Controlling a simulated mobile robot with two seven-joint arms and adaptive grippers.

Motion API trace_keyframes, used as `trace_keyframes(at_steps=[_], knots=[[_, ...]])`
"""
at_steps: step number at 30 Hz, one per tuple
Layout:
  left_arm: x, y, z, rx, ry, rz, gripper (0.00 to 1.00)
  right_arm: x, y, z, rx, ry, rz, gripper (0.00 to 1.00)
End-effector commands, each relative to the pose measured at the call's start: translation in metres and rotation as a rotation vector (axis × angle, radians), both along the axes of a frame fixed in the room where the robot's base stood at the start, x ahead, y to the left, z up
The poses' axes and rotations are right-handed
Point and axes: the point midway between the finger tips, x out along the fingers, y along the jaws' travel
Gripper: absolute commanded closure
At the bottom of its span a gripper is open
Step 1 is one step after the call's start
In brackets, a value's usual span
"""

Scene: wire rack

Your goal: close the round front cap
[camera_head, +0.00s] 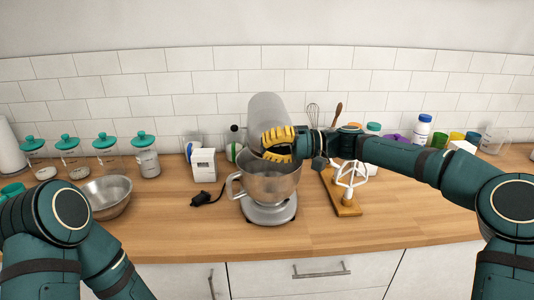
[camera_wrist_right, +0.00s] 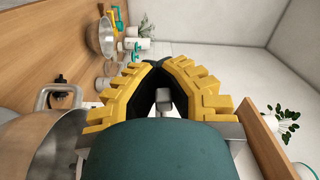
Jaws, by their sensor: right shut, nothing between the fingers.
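A silver stand mixer (camera_head: 268,108) stands on the wooden counter. Its metal bowl (camera_head: 270,183) is on the base under the mixer head, and the bowl also shows at the lower left of the right wrist view (camera_wrist_right: 45,145). My right gripper (camera_head: 276,143), with yellow fingers, is at the front of the mixer head, just above the bowl. Its fingertips meet in the right wrist view (camera_wrist_right: 157,66), and it is shut and empty. The round front cap cannot be made out; the gripper covers the front of the mixer head. My left arm shows at the lower left, its gripper out of view.
A white box-shaped appliance (camera_head: 203,164) and a black plug (camera_head: 201,198) are left of the mixer. A white beater (camera_head: 350,180) is on a wooden board (camera_head: 347,207) to the right. A metal bowl (camera_head: 107,197) and teal-lidded jars (camera_head: 145,160) are at the left. The front counter is clear.

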Motion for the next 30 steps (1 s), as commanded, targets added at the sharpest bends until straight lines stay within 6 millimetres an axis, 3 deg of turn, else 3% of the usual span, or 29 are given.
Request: trace_keyframes(at_steps=[1,3,12,30], knots=[[-0.003,0.000,-0.015,-0.002,0.006,-0.004,0.59,0.001,-0.002,-0.009,-0.001,-0.039,-0.005,1.00],[-0.006,-0.001,-0.025,-0.002,0.013,-0.009,0.59,0.002,-0.002,-0.012,-0.001,-0.092,-0.005,1.00],[-0.002,-0.001,-0.055,-0.001,0.003,-0.010,0.59,0.004,-0.002,-0.018,-0.001,-0.275,-0.004,1.00],[0.002,0.000,-0.067,0.001,-0.005,-0.008,0.59,0.006,-0.002,-0.018,-0.001,-0.363,-0.004,1.00]])
